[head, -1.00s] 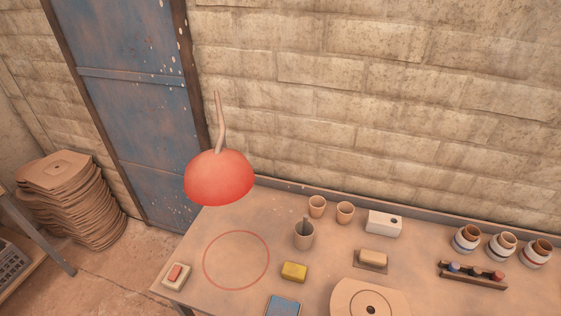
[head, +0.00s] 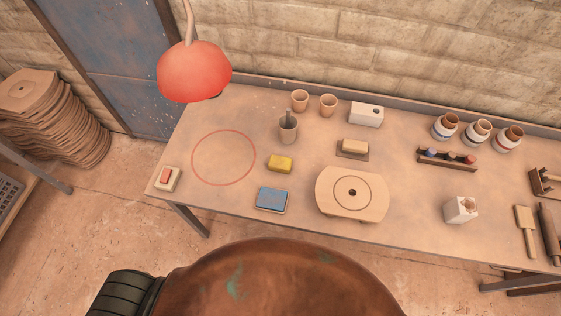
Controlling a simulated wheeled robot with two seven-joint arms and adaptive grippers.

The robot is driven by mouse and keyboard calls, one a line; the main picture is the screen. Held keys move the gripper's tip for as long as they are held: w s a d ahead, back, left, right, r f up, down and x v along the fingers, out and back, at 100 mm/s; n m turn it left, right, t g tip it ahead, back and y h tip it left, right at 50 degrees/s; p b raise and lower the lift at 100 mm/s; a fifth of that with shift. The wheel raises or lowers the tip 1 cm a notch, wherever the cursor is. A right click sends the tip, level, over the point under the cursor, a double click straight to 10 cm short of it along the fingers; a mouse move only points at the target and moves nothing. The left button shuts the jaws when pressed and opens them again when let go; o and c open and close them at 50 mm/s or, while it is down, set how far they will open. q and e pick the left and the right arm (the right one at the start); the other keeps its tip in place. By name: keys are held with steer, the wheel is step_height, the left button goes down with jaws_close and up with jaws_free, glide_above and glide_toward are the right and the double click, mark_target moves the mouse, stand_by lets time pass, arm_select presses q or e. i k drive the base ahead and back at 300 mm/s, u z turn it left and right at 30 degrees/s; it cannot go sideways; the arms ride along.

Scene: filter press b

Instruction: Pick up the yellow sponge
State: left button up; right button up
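The yellow sponge (head: 280,163) lies on the table (head: 240,118) in the head view, to the right of a red circle marked on the tabletop. Neither of my grippers shows in the head view.
The red circle (head: 223,158) is empty. A red lamp (head: 194,72) hangs over the table's left part.

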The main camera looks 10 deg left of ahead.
mark_target(277, 163)
steer(key=k, duration=1.25)
steer(key=u, duration=0.65)
steer(key=i, duration=1.1)
steer(key=z, duration=0.65)
